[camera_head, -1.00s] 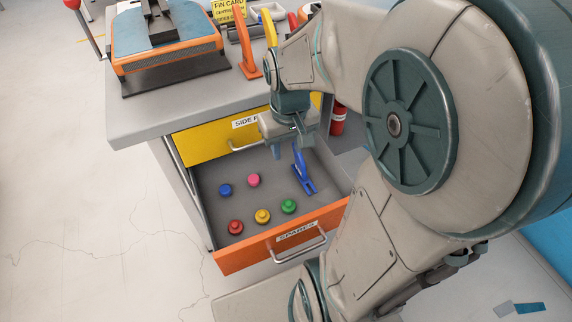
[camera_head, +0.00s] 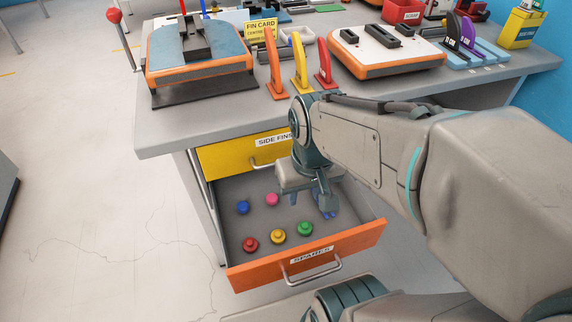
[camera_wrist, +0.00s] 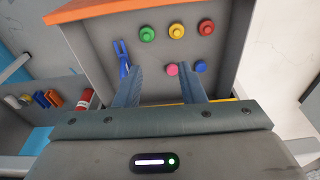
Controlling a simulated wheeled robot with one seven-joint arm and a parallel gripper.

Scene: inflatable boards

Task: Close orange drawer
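The orange drawer (camera_head: 362,238), labelled SPARES, is pulled out below the closed yellow drawer (camera_head: 225,155). It has a silver bar handle (camera_head: 312,270) on its front. Inside lie several coloured knobs, such as the red knob (camera_head: 250,244) and the green knob (camera_head: 305,228), and a blue clip-like piece (camera_wrist: 123,58). My gripper (camera_head: 308,200) is over the back part of the drawer, behind the front panel. In the wrist view my gripper (camera_wrist: 162,80) has its two fingers wide apart with nothing between them. The blue piece is mostly hidden by my gripper in the head view.
The grey workbench top (camera_head: 180,128) stands above the drawers. It holds an orange-edged board stand (camera_head: 200,65), upright orange, yellow and red fins (camera_head: 299,62), and a white-topped board (camera_head: 385,50). Clear floor (camera_head: 110,220) lies left of the drawer.

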